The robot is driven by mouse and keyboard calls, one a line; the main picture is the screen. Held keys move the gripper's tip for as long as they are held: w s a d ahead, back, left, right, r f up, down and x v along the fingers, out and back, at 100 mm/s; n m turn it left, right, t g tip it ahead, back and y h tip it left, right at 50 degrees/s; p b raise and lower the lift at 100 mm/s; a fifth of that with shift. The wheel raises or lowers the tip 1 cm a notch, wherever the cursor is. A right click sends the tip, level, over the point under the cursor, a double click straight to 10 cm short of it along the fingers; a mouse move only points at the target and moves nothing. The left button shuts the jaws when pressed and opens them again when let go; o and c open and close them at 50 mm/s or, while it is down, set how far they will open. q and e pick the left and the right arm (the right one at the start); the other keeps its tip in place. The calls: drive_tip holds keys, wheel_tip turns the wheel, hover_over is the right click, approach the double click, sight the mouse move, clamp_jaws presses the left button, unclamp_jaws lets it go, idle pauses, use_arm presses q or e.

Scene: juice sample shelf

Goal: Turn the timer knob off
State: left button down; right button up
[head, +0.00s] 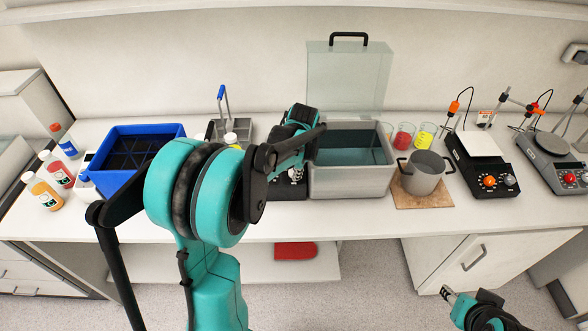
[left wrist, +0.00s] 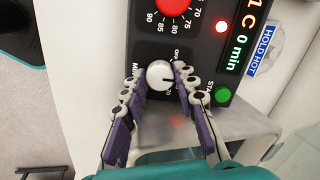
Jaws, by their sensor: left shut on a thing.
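The white timer knob (left wrist: 158,73) sits on a black control panel (left wrist: 190,45) in the left wrist view. A dark pointer line on the knob runs toward the right of the picture; print around it is partly covered. My left gripper (left wrist: 162,82) has its purple-padded fingers on either side of the knob and is shut on it. In the head view my left gripper (head: 296,150) is over the panel's place beside the grey water bath (head: 350,182), mostly hidden by my arm. My right gripper (head: 447,293) is low at the right, away from the bench; its jaw state is unclear.
A red dial (left wrist: 172,5), a lit red lamp (left wrist: 221,27), a display reading 0 min (left wrist: 240,42) and a green start button (left wrist: 221,93) are close to the fingers. A pot (head: 422,178), hot plates and a blue crate (head: 118,180) also stand on the bench (head: 340,222).

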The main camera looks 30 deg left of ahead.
use_arm(q)
drive_tip(key=n, duration=0.6)
drive_tip(key=shift+p, duration=0.3)
drive_tip(key=n+h, duration=0.1)
drive_tip(key=n, duration=0.4)
drive_tip(key=shift+n, duration=0.3)
drive_tip(key=c, duration=1.2)
unclamp_jaws()
